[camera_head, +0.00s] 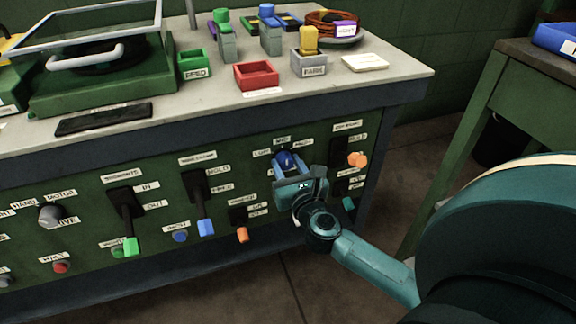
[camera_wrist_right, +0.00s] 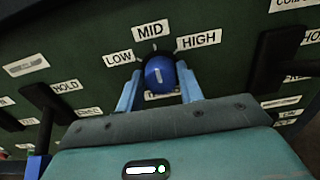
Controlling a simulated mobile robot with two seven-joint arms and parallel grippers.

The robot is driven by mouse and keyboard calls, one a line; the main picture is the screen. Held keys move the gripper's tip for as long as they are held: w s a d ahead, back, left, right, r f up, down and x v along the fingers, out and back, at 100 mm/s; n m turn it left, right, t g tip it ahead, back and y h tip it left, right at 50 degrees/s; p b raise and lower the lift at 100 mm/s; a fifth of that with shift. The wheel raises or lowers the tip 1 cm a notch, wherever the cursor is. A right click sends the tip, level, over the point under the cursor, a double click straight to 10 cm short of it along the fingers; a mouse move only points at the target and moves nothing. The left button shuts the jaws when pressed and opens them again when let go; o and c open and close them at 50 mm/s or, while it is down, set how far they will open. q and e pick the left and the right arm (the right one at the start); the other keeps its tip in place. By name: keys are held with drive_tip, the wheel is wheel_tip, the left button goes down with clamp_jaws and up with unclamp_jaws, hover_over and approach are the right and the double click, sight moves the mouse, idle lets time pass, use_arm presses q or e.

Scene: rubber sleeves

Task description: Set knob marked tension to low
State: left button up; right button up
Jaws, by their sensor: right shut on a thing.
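The blue round knob (camera_head: 287,161) sits on the green front panel of the bench. It also shows in the right wrist view (camera_wrist_right: 159,73), with the labels LOW (camera_wrist_right: 118,58), MID (camera_wrist_right: 150,31) and HIGH (camera_wrist_right: 199,39) fanned above it. Its short white line stands nearly upright, roughly toward MID. A label below it is mostly hidden by the knob and fingers. My right gripper (camera_head: 288,170) is shut on the knob, one light-blue finger on each side, as the right wrist view (camera_wrist_right: 160,90) shows. My left gripper is not in view.
Black slotted levers with a green handle (camera_head: 130,246) and a blue handle (camera_head: 206,227) stand left of the knob. An orange-ended control (camera_head: 357,160) is close on its right. Small bins, including a red one (camera_head: 256,76), stand on the benchtop (camera_head: 215,105).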

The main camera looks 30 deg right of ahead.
drive_tip(key=c, duration=0.4)
